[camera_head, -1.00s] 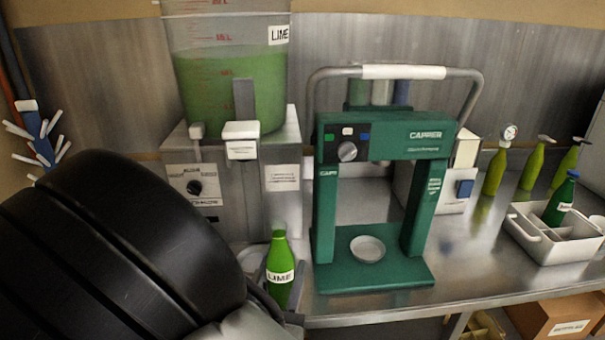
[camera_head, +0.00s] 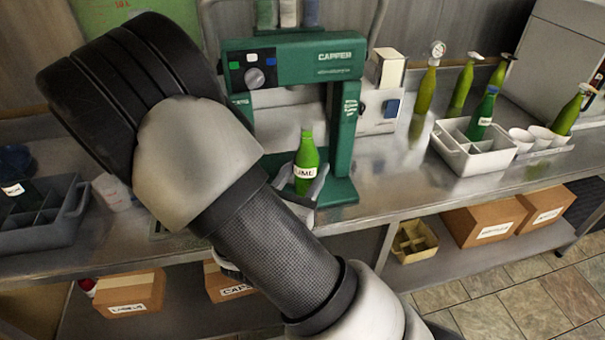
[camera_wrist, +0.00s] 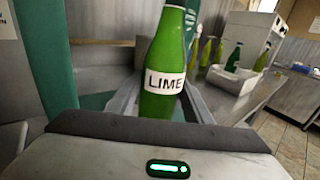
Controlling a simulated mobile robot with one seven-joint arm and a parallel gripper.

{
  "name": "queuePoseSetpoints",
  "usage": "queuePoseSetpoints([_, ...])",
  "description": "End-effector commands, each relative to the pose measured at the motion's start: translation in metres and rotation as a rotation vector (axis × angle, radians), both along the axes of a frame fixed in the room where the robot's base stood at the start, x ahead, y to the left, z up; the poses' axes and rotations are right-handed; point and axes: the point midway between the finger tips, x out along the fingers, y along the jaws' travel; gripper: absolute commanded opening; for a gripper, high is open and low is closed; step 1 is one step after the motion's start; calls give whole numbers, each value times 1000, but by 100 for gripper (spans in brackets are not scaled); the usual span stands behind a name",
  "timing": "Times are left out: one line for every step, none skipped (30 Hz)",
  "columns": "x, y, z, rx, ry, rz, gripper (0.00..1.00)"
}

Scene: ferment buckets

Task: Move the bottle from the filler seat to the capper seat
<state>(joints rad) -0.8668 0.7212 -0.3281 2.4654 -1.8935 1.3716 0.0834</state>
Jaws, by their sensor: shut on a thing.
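The green bottle with a white LIME label (camera_head: 306,163) is upright at the front of the green capper (camera_head: 345,125). My gripper (camera_head: 303,186) is shut on it, with the fingers around its lower part. In the wrist view the bottle (camera_wrist: 165,65) stands between the fingers, and its top is cut off by the picture edge. The capper's green frame (camera_wrist: 45,55) is close by at the left there. The capper seat is hidden behind the bottle and my gripper, so I cannot tell whether the bottle touches it. The filler (camera_head: 105,12) shows only a green part at the top left, and its seat is not visible.
A white crate (camera_head: 470,150) with a dark green bottle (camera_head: 482,115) stands on the bench to the right. Several green bottles with spouts or a gauge stand behind and beside it. A grey crate (camera_head: 70,215) is at the left. Bare bench (camera_head: 400,178) lies right of the capper.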

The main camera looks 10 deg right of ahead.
Motion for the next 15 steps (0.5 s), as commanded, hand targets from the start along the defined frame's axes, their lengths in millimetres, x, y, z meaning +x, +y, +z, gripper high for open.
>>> queuePoseSetpoints([6, -1, 1, -1, -7, -2, 5])
queuePoseSetpoints([10, -1, 1, -1, -7, -2, 5])
queuePoseSetpoints([14, -1, 0, 0, -6, -2, 5])
queuePoseSetpoints([18, 0, 0, 0, -6, -1, 5])
queuePoseSetpoints([21, 0, 0, 0, -5, -1, 5])
queuePoseSetpoints([26, -1, 0, -1, -6, -2, 5])
queuePoseSetpoints([29, -1, 0, 0, -6, -2, 5])
queuePoseSetpoints([33, -1, 0, 0, -7, -2, 5])
queuePoseSetpoints([37, -1, -1, 0, -7, -2, 5])
queuePoseSetpoints([40, -1, -1, -1, -6, -2, 5])
queuePoseSetpoints([44, 0, -1, -1, -6, -1, 5])
queuePoseSetpoints([48, 0, -2, -1, -6, -1, 5])
queuePoseSetpoints([52, 0, -2, -1, -7, 0, 5])
queuePoseSetpoints([55, 0, -2, 0, -7, 0, 5])
queuePoseSetpoints([60, -1, -2, -1, -5, -1, 5])
